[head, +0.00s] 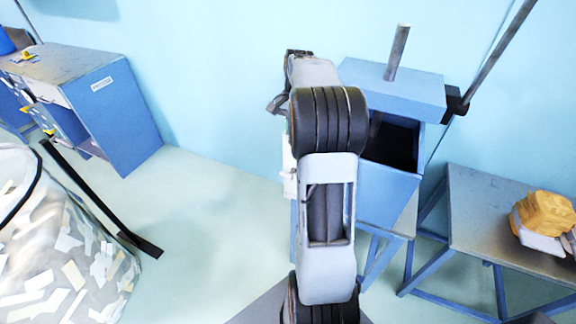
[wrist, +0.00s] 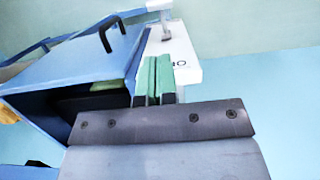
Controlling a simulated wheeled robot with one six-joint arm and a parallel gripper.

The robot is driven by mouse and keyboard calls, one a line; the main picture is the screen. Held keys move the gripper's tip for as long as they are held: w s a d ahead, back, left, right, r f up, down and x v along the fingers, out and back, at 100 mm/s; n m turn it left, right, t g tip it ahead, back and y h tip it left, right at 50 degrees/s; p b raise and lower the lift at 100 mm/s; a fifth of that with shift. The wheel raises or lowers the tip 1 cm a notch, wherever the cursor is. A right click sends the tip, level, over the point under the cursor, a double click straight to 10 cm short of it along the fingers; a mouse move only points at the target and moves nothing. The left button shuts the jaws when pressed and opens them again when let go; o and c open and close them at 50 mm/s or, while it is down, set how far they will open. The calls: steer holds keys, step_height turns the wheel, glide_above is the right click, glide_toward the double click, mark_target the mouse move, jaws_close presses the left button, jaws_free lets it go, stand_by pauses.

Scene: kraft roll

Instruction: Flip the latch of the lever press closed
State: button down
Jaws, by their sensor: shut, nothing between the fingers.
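The lever press is a blue box (head: 388,188) right of my arm in the head view, with a dark opening below a blue top plate (head: 400,88). A grey rod stands up from the plate, and a long bar (head: 497,55) meets a black block at its right. In the wrist view the blue box (wrist: 65,70) fills the left, with a white lettered panel (wrist: 188,72) on its side. A small white latch-like part (wrist: 160,12) stands at the panel's far end; its exact state is unclear. My gripper (wrist: 156,78) is shut and empty, its green-padded fingers over the panel; contact is unclear.
A black handle (wrist: 108,32) stands on the box top. A blue table (head: 500,225) at right carries a yellow-orange object (head: 546,213). A blue desk (head: 112,105) stands at left, near a clear bag of paper scraps (head: 60,245).

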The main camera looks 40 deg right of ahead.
mark_target(288, 174)
steer(key=p+x, duration=0.1)
steer(key=x, duration=1.2)
steer(key=shift+a+f, duration=0.1)
steer(key=shift+f, duration=0.4)
